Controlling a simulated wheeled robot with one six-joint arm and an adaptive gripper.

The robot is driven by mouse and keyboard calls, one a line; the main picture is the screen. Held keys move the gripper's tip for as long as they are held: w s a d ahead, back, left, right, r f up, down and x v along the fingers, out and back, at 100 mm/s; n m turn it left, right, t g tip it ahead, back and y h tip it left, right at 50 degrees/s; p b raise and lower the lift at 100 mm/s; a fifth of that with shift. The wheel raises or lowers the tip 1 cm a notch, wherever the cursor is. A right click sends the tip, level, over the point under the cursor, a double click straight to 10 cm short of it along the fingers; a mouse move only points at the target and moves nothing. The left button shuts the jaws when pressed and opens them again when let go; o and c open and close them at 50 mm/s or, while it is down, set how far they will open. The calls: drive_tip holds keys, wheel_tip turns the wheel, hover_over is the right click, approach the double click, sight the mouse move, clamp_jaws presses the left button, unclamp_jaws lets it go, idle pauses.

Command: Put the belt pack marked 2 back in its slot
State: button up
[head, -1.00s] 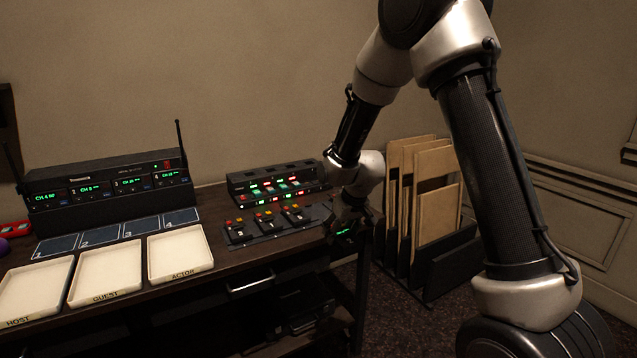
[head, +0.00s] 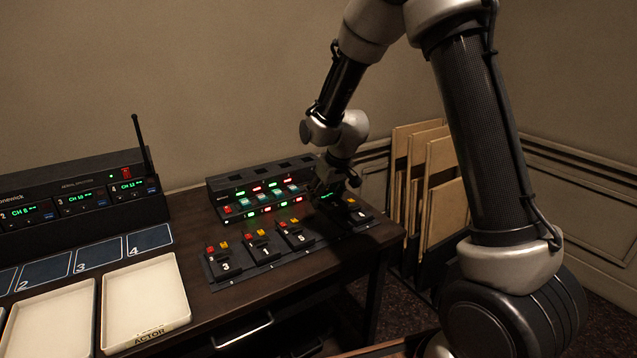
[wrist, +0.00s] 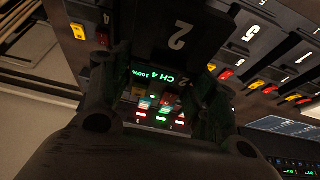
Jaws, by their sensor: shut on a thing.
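My gripper (head: 328,190) is shut on the belt pack (head: 327,198), a dark box with a green display, over the right part of the low rack (head: 285,262). In the wrist view the belt pack (wrist: 152,78) sits between the fingers; its display reads CH 4 and 100%, with a faint 2 beside it. A large white 2 (wrist: 178,42) shows on a dark surface just beyond it. The place under the pack lies between the packs marked 5 (head: 296,236) and 4 (head: 357,213). Whether the pack touches the rack is hidden.
Packs marked 3 (head: 224,262) and 1 (head: 262,248) stand farther left in the rack. A unit with lit buttons (head: 215,190) is close behind my gripper. The ACTOR tray (head: 178,285) and a receiver (head: 150,208) are left; upright panels (head: 445,190) stand right.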

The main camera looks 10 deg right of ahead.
drive_tip(key=shift+w+f, duration=0.2)
drive_tip(key=shift+w, duration=0.2)
drive_tip(key=shift+f, duration=3.05)
drive_tip(key=shift+f, duration=0.5)
drive_tip(key=o, duration=1.3)
drive_tip(key=shift+s, duration=0.1)
drive_tip(key=o, duration=0.3)
drive_tip(key=shift+o, duration=0.2)
drive_tip(key=shift+r, duration=0.15)
